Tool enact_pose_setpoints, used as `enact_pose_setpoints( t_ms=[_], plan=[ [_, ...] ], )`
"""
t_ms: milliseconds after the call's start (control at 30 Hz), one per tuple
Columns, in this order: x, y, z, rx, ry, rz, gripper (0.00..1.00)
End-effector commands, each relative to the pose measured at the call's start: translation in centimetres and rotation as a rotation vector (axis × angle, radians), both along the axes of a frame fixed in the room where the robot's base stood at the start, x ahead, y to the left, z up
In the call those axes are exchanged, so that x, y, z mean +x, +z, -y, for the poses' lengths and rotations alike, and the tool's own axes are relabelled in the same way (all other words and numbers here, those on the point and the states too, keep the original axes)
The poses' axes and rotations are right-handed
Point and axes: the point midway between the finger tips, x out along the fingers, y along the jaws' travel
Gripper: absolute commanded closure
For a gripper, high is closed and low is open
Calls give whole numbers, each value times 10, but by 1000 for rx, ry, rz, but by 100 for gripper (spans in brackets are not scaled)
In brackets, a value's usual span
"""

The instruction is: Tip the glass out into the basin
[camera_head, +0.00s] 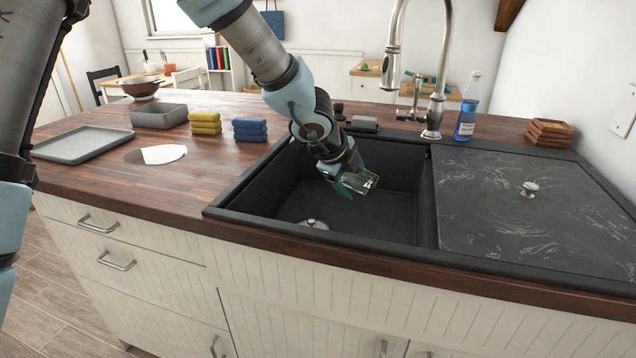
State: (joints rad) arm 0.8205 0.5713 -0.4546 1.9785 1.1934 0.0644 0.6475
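The glass (360,179) is a small clear tumbler held over the basin, tilted well over towards the right. My gripper (349,187) has teal fingers and is shut on the glass. The basin (402,205) is a dark sink compartment with a round drain at its bottom left. The glass is above the basin's floor, inside its outline in the picture. Whether any liquid is in the glass or leaving it is too small to tell.
A tall tap (433,115) stands behind the basin, with a blue bottle (466,108) beside it. A black lid (535,205) covers the sink's right side. Yellow cloths (205,123), blue cloths (250,130) and a grey tray (84,144) lie on the left counter.

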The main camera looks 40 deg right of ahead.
Motion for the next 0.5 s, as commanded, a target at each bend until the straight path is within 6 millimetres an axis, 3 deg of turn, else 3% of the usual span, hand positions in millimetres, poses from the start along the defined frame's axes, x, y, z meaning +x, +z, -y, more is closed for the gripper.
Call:
enact_pose_setpoints(
  t_ms=[500],
  plan=[
    [5, 2, -2, -27, 7, -55, 100]
  ],
)
